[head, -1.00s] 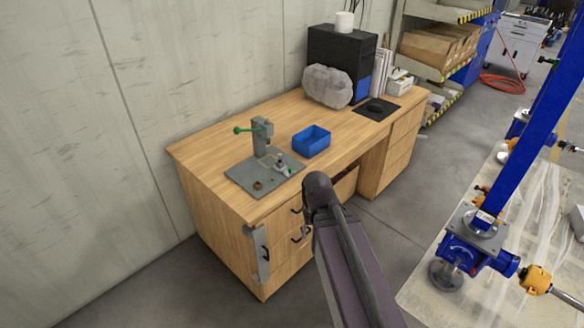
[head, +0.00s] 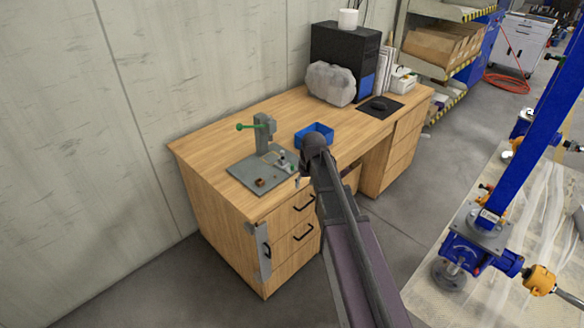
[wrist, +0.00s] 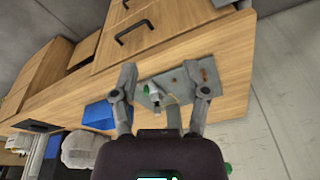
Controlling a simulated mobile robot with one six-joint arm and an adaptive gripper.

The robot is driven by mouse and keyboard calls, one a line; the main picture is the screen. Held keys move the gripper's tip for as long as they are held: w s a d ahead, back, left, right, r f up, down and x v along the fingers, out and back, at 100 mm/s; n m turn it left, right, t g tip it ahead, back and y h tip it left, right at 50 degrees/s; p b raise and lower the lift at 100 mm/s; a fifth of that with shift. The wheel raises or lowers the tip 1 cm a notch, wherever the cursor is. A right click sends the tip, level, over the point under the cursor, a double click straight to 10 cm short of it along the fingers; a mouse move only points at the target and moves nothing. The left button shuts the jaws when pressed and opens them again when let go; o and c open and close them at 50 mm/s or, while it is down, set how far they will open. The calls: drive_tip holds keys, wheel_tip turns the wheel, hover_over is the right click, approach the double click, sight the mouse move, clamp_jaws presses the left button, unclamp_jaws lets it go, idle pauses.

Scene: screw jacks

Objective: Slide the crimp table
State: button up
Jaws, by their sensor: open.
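The crimp station is a grey plate (head: 243,173) on the left end of the wooden desk, with an upright grey press (head: 264,133) and a green-tipped lever (head: 250,126). In the head view my arm hides the fingers.
A blue bin (head: 322,129) stands right of the plate, partly behind my arm. A small brown ring (head: 261,183) lies on the plate's front. The desk's front left edge is bare.

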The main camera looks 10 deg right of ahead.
drive_tip(key=n+t, duration=0.2)
approach(292, 165)
wheel_tip(292, 165, up, 3)
drive_tip(key=s+d, duration=0.1)
drive_tip(key=shift+s+d+r+y+b, duration=0.1)
drive_tip(key=shift+s+d+y+b, duration=0.1)
drive_tip(key=shift+y+b, duration=0.2)
drive_tip(key=shift+a, duration=0.1)
drive_tip(key=b+x, duration=1.2)
drive_tip(key=x, duration=0.1)
drive_tip(key=shift+w+f+b, duration=0.25)
drive_tip(key=shift+f+b, duration=0.1)
drive_tip(key=shift+b, duration=0.05)
clamp_jaws()
